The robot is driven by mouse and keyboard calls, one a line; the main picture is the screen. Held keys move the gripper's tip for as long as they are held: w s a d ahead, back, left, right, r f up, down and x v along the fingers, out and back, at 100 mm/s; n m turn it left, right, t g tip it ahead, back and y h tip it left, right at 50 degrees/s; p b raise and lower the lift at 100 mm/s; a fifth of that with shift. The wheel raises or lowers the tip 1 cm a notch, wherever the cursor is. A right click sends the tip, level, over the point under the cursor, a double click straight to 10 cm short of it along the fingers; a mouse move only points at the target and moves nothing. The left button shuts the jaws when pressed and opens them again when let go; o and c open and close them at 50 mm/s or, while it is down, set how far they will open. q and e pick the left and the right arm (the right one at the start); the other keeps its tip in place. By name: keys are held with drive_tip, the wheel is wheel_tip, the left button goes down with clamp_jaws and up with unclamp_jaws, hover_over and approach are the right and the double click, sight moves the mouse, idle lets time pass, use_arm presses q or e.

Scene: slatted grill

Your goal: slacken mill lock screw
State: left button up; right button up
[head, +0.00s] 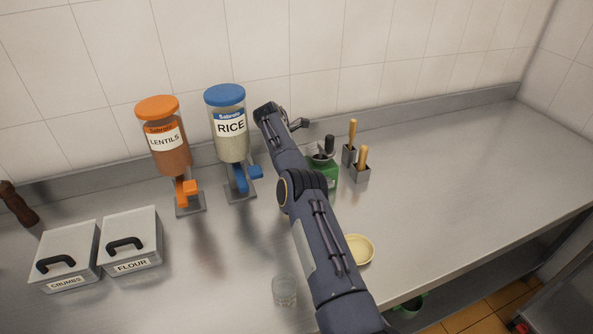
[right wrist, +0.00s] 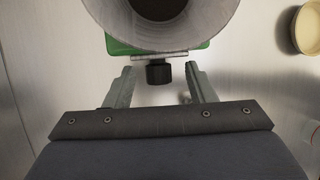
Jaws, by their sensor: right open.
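The mill (head: 329,172) has a green body and stands on the counter behind my right arm, which hides part of it. In the right wrist view its grey round opening (right wrist: 222,14) and green housing (right wrist: 120,46) are at the top. The black lock screw knob (right wrist: 158,73) sticks out from the housing towards my wrist. My right gripper (right wrist: 160,82) is open, with one finger on each side of the knob and a visible gap at both sides. My left gripper is not in view.
A cream bowl (head: 359,249) and a clear glass (head: 284,290) stand near my right arm. Wooden-handled tools in metal holders (head: 360,174) stand right of the mill. Lentils (head: 168,150) and rice (head: 231,140) dispensers stand to the left. The counter's right side (head: 470,150) is clear.

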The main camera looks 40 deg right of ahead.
drive_tip(key=shift+s+a+r+b, duration=0.35)
drive_tip(key=shift+r+b, duration=0.25)
drive_tip(key=shift+b, duration=1.3)
drive_tip(key=shift+s+a+r+b, duration=0.3)
drive_tip(key=shift+r+b, duration=0.3)
drive_tip(key=shift+b, duration=1.25)
drive_tip(key=s+a+r+b, duration=0.4)
drive_tip(key=s+a+r, duration=0.3)
drive_tip(key=s+r, duration=0.1)
drive_tip(key=shift+s+a+r+b, duration=0.3)
drive_tip(key=shift+s+a+b, duration=0.05)
drive_tip(key=shift+s, duration=0.45)
drive_tip(key=s+a+m+t+y, duration=0.4)
drive_tip(key=s+a+m, duration=0.35)
drive_tip(key=s, duration=0.55)
drive_tip(key=s+a+f+m+t+y, duration=0.1)
drive_tip(key=s+a+f+m+t, duration=0.1)
drive_tip(key=s+a+f+m, duration=0.2)
drive_tip(key=s+a+f+m+t+y, duration=0.2)
drive_tip(key=s+a+m, duration=0.3)
drive_tip(key=s+a, duration=0.4)
drive_tip(key=shift+s+a+f+t+y, duration=0.35)
drive_tip(key=shift+a+f, duration=0.1)
drive_tip(key=shift+f, duration=0.45)
